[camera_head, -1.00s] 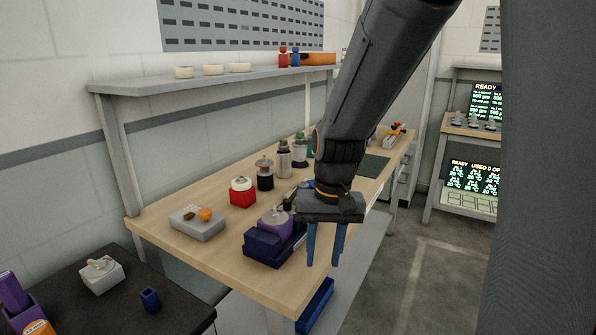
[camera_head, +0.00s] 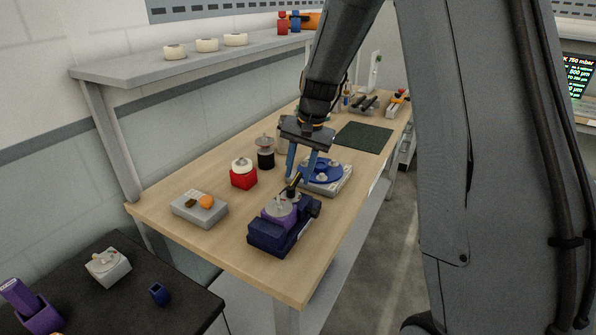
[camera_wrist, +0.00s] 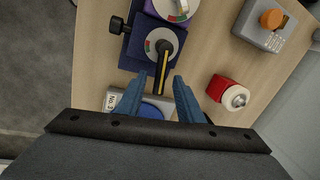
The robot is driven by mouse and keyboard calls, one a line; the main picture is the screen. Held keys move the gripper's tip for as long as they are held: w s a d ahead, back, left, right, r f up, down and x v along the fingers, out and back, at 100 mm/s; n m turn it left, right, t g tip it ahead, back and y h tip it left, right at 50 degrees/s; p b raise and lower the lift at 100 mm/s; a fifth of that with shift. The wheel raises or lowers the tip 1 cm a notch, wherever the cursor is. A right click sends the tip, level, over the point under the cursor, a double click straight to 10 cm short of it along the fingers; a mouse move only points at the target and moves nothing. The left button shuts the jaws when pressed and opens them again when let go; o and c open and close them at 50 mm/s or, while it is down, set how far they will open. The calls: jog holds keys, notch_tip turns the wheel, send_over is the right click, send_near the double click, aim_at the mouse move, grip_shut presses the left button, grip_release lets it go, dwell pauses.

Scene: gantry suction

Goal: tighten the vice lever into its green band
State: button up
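The dark blue vice (camera_head: 258,238) sits at the near end of the wooden bench with a purple part (camera_head: 279,212) on it.
A blue round fixture (camera_head: 322,171) on a pale base stands just behind the vice. A red block with a white top (camera_head: 243,174) and a grey box with an orange button (camera_head: 199,209) stand to the left. A dark mat (camera_head: 364,138) lies further back.

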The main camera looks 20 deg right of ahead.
jog(key=shift+a+f, duration=0.1)
jog(key=shift+f, duration=0.3)
jog(key=shift+c, duration=0.6)
grip_shut()
